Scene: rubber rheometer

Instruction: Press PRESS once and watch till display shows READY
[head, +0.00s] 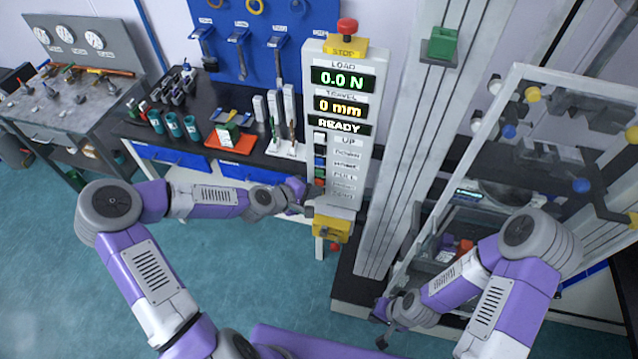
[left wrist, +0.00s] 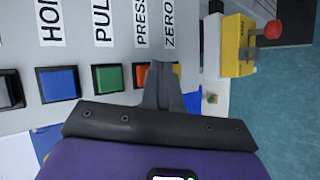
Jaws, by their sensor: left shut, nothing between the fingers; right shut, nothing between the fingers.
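The upright control panel (head: 350,72) shows 0.0 N, 0 mm and READY on its display (head: 340,127) in the head view. Its buttons run down the left side. The orange PRESS button (left wrist: 141,76) shows in the left wrist view, partly covered by my left gripper (left wrist: 163,72). That gripper is shut and empty, with its tips over the edge between PRESS and the yellow ZERO button. I cannot tell whether it touches either. In the head view my left gripper (head: 306,208) is at the panel's lower left. My right gripper (head: 381,341) is shut and empty, low beside the machine base.
A red stop button (head: 347,26) tops the panel. A yellow box with a red knob (left wrist: 238,45) sits beside the panel's lower end. The black bench (head: 190,125) with cups and an orange tray (head: 231,143) is at left. A clear-fronted machine frame (head: 520,75) stands at right.

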